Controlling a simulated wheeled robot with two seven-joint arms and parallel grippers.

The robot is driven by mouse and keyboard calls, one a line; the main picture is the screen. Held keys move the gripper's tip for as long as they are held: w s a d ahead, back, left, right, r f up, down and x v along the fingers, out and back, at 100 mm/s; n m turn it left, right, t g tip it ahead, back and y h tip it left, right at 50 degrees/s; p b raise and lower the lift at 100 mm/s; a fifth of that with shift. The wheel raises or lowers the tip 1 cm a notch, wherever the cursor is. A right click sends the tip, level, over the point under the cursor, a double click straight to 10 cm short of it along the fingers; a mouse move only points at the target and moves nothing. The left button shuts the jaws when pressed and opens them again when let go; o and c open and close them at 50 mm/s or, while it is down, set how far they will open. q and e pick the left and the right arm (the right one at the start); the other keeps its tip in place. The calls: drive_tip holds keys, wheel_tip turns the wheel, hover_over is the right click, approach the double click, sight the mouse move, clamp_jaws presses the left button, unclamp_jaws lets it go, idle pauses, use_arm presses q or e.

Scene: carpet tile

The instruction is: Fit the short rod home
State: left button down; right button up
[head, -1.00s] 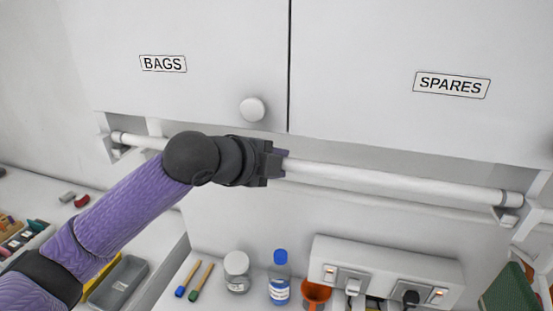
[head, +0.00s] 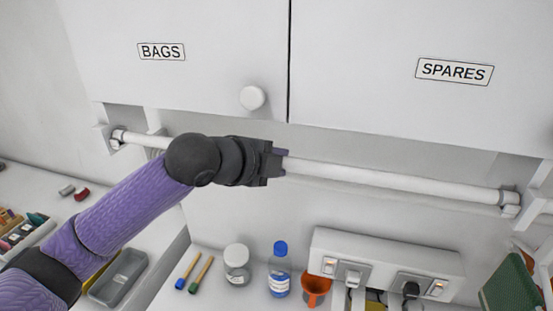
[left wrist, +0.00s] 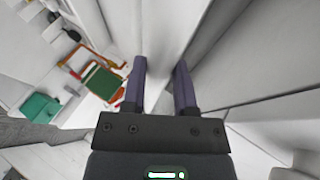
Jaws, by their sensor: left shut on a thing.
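A white rod (head: 400,181) runs nearly level below the wall cabinets. Its left end (head: 119,135) lies at a small left bracket (head: 103,138). Its right end, with a grey band, lies just over a small white holder (head: 511,211) at the right bracket. I cannot tell whether either end is fully seated. My left gripper (head: 279,162) is shut on the rod near its middle, and the wrist and hand hide part of the rod. The left wrist view shows the two fingers (left wrist: 159,90) apart with a white surface between them. My right gripper is not in view.
Cabinet doors marked BAGS (head: 161,51) and SPARES (head: 455,71) are close above, with a round knob (head: 252,97). A green item (head: 510,285) stands at right.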

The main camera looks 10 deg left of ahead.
use_arm(q)
unclamp_jaws()
idle(0.4)
drive_tip(key=p+v, duration=0.3)
drive_tip(key=v, duration=0.7)
drive_tip(key=shift+p, duration=0.4)
idle(0.5)
